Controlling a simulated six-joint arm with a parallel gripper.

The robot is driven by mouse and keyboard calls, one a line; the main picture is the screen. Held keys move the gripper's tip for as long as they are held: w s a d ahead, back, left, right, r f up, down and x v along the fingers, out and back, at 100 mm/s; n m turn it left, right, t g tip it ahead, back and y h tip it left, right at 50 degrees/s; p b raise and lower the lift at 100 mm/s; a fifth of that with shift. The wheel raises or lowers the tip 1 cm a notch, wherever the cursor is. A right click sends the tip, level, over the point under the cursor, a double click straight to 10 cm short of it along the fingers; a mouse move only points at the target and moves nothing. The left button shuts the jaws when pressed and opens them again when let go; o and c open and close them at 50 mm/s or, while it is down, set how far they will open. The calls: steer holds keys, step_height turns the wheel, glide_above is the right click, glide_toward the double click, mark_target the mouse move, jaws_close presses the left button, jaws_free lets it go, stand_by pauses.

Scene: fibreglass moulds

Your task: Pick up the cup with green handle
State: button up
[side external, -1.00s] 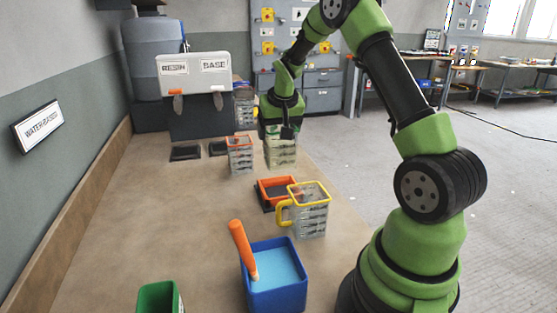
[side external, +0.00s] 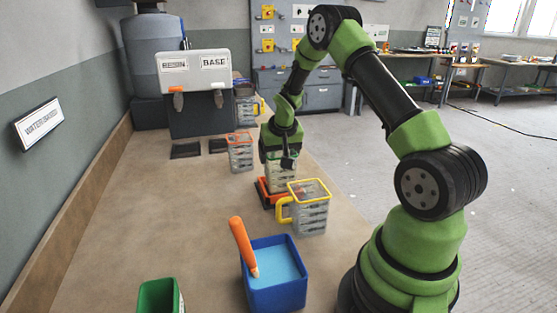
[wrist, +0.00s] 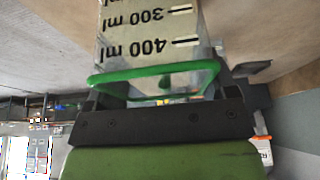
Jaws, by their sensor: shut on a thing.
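The clear measuring cup with green trim (side external: 281,178) is in my gripper (side external: 283,157). In the side external view it is upright and overlaps the orange-rimmed dark tray (side external: 266,196). I cannot tell whether it touches the tray or hangs above it. In the wrist view the cup (wrist: 150,40) shows its 300 ml and 400 ml marks and a green rim (wrist: 150,74). My gripper (wrist: 165,112) is shut on it near the rim. Its handle cannot be made out.
A yellow-rimmed cup (side external: 311,218) stands close in front of the tray. An orange-rimmed cup (side external: 240,155) stands behind left. A blue container (side external: 277,293) with an orange-handled tool (side external: 243,245) and a green container (side external: 159,298) are nearer. The table's left half (side external: 130,215) is clear.

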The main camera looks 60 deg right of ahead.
steer(key=shift+f, duration=0.75)
steer(key=shift+f, duration=0.15)
steer(key=o, duration=1.1)
steer(key=shift+f, duration=0.1)
